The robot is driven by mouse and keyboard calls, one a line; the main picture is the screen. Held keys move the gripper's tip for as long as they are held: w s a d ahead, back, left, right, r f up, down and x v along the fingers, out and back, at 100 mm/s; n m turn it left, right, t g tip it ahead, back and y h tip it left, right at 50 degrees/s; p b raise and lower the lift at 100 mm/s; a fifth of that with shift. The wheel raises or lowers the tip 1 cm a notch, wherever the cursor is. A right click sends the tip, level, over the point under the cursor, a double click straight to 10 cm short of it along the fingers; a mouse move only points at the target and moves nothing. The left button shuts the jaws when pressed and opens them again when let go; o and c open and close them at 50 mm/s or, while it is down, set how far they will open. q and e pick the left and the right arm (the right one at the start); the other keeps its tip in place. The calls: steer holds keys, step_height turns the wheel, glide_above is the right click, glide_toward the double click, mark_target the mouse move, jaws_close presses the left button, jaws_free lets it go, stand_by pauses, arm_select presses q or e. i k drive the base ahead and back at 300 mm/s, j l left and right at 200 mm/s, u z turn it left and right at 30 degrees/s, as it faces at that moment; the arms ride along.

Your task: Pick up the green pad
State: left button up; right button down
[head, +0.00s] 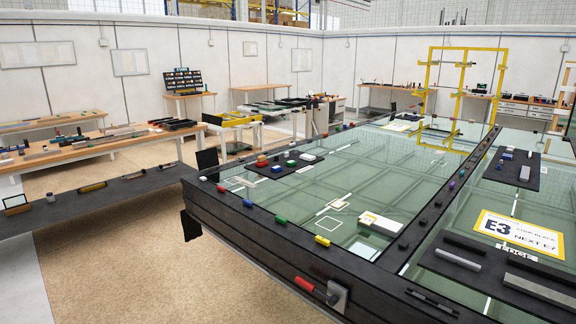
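A small green pad (281,219) sits on the dark near-left rail of the large glazed frame, between a blue pad (248,203) and a yellow pad (322,240). Another small green piece (291,164) lies on a dark mat (306,167) on the glass, near red, white and blue pieces. I cannot tell from the picture which green piece the task names. Neither of my grippers is in view.
The glazed frame (228,233) fills the right side. A red-handled tool (315,291) is on its near side. A white block (379,224) and an E3 sign (520,233) lie on the glass. A dark bench (110,196) stands left; speckled floor (130,255) between is clear.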

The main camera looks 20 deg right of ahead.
mark_target(290, 163)
steer(key=i+j+z, duration=0.1)
steer(key=i+j, duration=0.2)
steer(key=i+j+z, duration=0.1)
steer(key=i+j, duration=0.45)
steer(key=j, duration=0.25)
steer(key=i+j+z, duration=0.15)
steer(key=i+j, duration=0.15)
steer(key=i+j+z, duration=0.1)
steer(key=i+j, duration=0.15)
steer(key=j, duration=0.25)
